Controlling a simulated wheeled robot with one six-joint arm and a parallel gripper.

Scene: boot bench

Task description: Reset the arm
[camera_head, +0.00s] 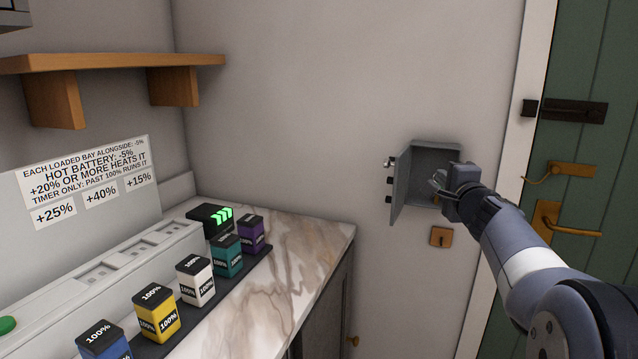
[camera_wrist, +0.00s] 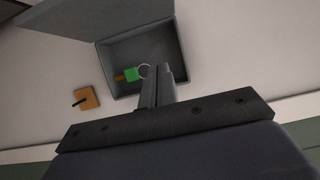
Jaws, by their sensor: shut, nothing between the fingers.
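My gripper (camera_head: 440,184) is at the end of my arm on the right of the head view, in front of a small grey wall box (camera_head: 447,149). The box's door (camera_head: 401,186) stands open to the left. In the wrist view my gripper (camera_wrist: 158,72) is shut and its fingers point into the open box (camera_wrist: 116,52). A key with a green tag (camera_wrist: 130,74) and a metal ring (camera_wrist: 144,70) is in the box, right beside the fingertips. I cannot tell whether the fingers touch the ring. The fingers hold nothing.
A small wooden plate with a peg (camera_head: 441,237) is on the wall below the box. A green door (camera_head: 580,80) with brass handle and dark bolt is at right. A marble counter (camera_head: 300,250) at left holds several labelled batteries, under a wooden shelf (camera_head: 110,62).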

